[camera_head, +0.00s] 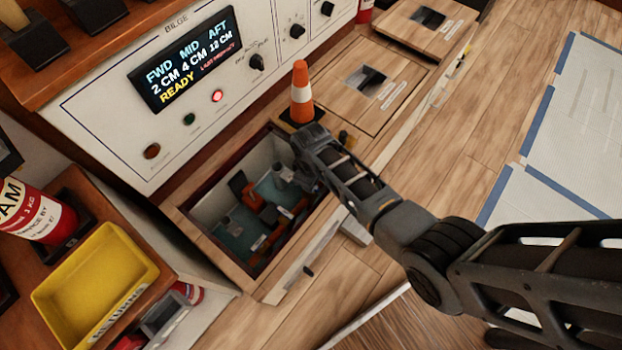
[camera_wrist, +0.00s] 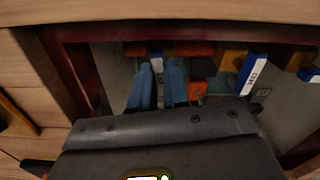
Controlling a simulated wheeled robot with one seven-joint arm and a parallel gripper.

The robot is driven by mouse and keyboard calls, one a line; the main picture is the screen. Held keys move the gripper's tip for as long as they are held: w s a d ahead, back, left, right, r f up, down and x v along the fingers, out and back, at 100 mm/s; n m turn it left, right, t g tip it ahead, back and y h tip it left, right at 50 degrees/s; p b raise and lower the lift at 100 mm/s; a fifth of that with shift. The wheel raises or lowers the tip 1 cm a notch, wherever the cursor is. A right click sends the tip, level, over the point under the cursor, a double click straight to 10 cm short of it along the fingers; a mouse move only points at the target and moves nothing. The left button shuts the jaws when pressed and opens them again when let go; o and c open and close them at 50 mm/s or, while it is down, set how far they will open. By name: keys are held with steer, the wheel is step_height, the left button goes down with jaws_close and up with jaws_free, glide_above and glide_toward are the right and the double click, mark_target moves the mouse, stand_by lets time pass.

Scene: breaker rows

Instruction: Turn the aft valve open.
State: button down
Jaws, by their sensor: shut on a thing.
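My gripper (camera_head: 284,178) reaches down into an open hatch in the deck. In the wrist view its two blue-grey fingers (camera_wrist: 157,85) are closed around a small part with a white and blue tag (camera_wrist: 156,64). It looks like a valve handle; its tag cannot be read and most of it is hidden. To the right is a blue tag with a white label (camera_wrist: 252,74), and another blue tag (camera_wrist: 309,74) stands at the right edge. Orange parts (camera_head: 240,186) and dark fittings (camera_head: 270,215) sit in the hatch. Which valve is aft is not shown.
The hatch has a wooden rim (camera_head: 207,246). An orange cone (camera_head: 301,92) stands at its back corner. The bilge panel (camera_head: 187,55) shows FWD 2 CM, MID 4 CM, AFT 12 CM, READY, with a red light (camera_head: 217,96) lit. A yellow tray (camera_head: 97,275) is at left.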

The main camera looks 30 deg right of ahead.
steer(key=shift+s+m+p, duration=0.1)
steer(key=shift+m+p, duration=0.2)
steer(key=shift+m, duration=0.7)
steer(key=c, duration=1.1)
jaws_free()
steer(key=shift+r+p, duration=1.3)
steer(key=shift+r, duration=2.6)
